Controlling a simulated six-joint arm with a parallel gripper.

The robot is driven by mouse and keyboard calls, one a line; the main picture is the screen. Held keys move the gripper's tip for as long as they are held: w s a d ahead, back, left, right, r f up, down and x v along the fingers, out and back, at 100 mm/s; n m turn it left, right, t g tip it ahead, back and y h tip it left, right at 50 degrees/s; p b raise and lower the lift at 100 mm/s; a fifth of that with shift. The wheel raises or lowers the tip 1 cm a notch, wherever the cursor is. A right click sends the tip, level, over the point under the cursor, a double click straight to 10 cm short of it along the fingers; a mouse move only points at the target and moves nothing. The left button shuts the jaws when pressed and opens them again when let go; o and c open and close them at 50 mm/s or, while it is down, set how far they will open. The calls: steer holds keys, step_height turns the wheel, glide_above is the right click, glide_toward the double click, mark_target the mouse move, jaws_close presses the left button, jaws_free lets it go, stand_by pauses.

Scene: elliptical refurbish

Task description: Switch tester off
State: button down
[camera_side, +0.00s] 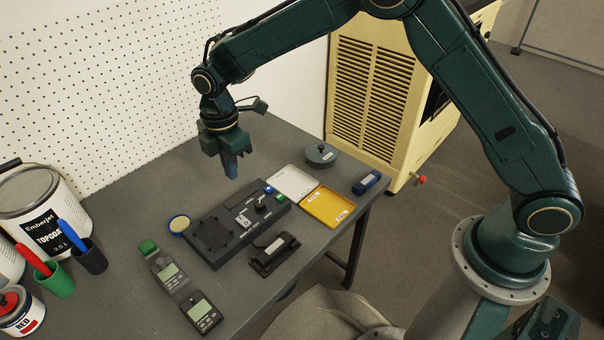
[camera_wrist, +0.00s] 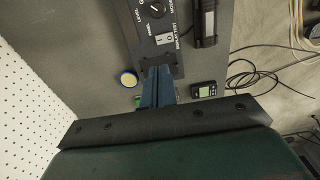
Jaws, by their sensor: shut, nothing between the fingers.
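The tester, a dark flat box (camera_side: 216,239), lies on the grey table. Its panel has a round black knob (camera_side: 261,206) and a small pale rocker switch (camera_side: 243,221). In the wrist view the knob (camera_wrist: 157,10) and the rocker switch (camera_wrist: 165,39) show on the labelled panel, beyond the fingertips. I cannot tell which way the rocker is set. My gripper (camera_side: 231,173) is shut and empty, pointing down above the table behind the tester, apart from it. In the wrist view its blue fingers (camera_wrist: 158,80) overlap the tester's near part.
A white tray (camera_side: 294,181) and a yellow tray (camera_side: 328,206) lie right of the tester. A black device (camera_side: 275,254) lies in front of it. Handheld meters (camera_side: 200,312), pen cups (camera_side: 90,258) and paint cans (camera_side: 45,213) stand left. A pegboard wall (camera_side: 100,85) rises behind.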

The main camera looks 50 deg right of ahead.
mark_target(242, 219)
steer(key=shift+f, duration=0.15)
step_height(242, 219, down, 14)
steer(key=shift+r, duration=0.15)
stand_by(0.7)
steer(key=shift+f, duration=0.2)
steer(key=shift+s, duration=0.2)
stand_by(0.3)
steer(key=shift+s+r, duration=0.2)
steer(key=shift+s, duration=0.35)
stand_by(0.3)
step_height(242, 219, up, 14)
stand_by(0.7)
steer(key=shift+w, duration=0.15)
